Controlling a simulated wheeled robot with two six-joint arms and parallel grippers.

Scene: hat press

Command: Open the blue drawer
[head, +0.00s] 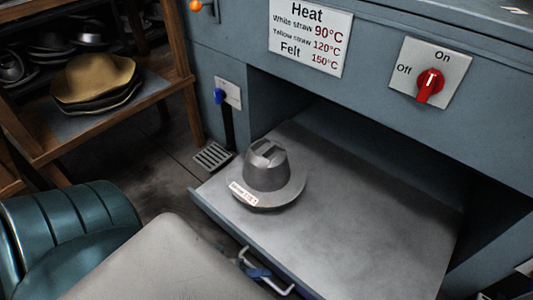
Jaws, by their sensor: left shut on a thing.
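The blue drawer (222,217) stands pulled out of the press, and its flat grey metal top slopes across the middle of the head view. A grey metal hat form (268,172) with a small label sits upright on it. The drawer's pale bar handle (282,288) is on the front face at the bottom. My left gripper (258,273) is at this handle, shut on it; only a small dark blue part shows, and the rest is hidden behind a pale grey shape. My right gripper is not in view.
A blue press body carries a heat sign (310,36) and a red Off/On knob (430,85). A blue-tipped lever (220,96) stands above a floor pedal (212,157). A wooden shelf (100,132) with hats (94,80) is at the left.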

